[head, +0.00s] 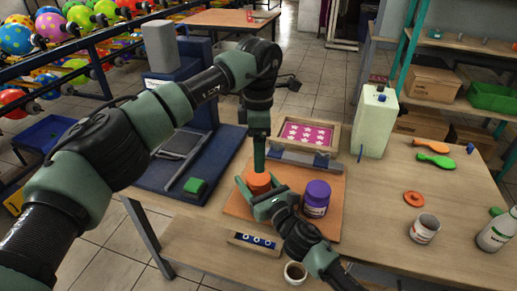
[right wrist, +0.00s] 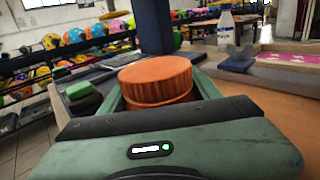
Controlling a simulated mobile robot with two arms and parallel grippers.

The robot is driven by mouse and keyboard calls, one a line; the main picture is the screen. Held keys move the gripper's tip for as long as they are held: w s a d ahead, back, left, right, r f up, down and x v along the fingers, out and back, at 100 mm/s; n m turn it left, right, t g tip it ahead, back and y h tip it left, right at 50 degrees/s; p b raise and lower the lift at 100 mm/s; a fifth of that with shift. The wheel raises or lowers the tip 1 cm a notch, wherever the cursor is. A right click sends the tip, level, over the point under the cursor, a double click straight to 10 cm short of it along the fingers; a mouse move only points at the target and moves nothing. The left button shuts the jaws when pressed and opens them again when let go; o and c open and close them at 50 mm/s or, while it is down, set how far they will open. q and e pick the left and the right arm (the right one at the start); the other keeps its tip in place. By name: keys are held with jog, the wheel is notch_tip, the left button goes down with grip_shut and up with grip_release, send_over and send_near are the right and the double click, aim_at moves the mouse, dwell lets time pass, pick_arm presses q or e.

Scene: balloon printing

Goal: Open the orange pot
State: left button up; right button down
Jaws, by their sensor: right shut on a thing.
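The orange pot (head: 258,182) stands at the left part of an orange-brown board (head: 327,222) on the table. Its round ridged orange lid (right wrist: 156,76) is on it in the right wrist view. My right gripper (head: 262,198) comes in from the lower right and is shut on the pot's side, below the lid. My left gripper (head: 260,157) points down from above, close to the pot in the head view. Its fingers look narrow from here and I cannot tell whether they are open or whether they touch the lid.
A purple jar (head: 316,198) stands just right of the pot. A framed pink star screen (head: 306,134) is behind. An open white cup (head: 425,228), an orange ring (head: 413,198) and a white bottle (head: 497,232) stand on the right. A blue machine (head: 150,172) is on the left.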

aim_at(258, 177)
pick_arm(q)
jog(key=m, duration=0.4)
jog(key=shift+m, duration=0.3)
jog(key=m, duration=0.4)
jog(key=shift+m, duration=0.3)
jog(key=m, duration=0.8)
jog(key=shift+f, duration=4.05)
